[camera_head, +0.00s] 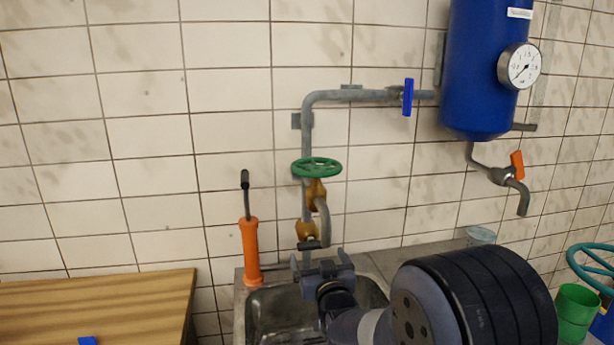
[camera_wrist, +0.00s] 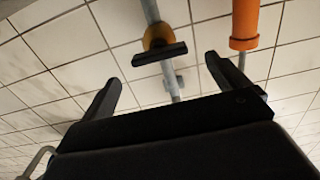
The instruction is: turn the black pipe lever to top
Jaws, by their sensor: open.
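The black pipe lever (camera_head: 308,245) sits on the lower part of the grey vertical pipe, below a yellow-orange valve body (camera_head: 307,229). In the wrist view the black lever (camera_wrist: 159,54) shows as a dark bar lying crosswise over the pipe, close to horizontal and slightly tilted. My gripper (camera_head: 322,258) is just below the lever in the head view. In the wrist view my gripper (camera_wrist: 163,75) is open and empty, with one finger on each side of the lever's line. The lever appears beyond the fingertips, and I see no contact.
A green handwheel (camera_head: 316,167) and a curved spout (camera_head: 323,220) sit above the lever. An orange hand pump (camera_head: 250,250) stands left of the pipe. A metal sink (camera_head: 270,315) lies below. A blue lever (camera_head: 408,97) and blue tank (camera_head: 482,70) are at upper right.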

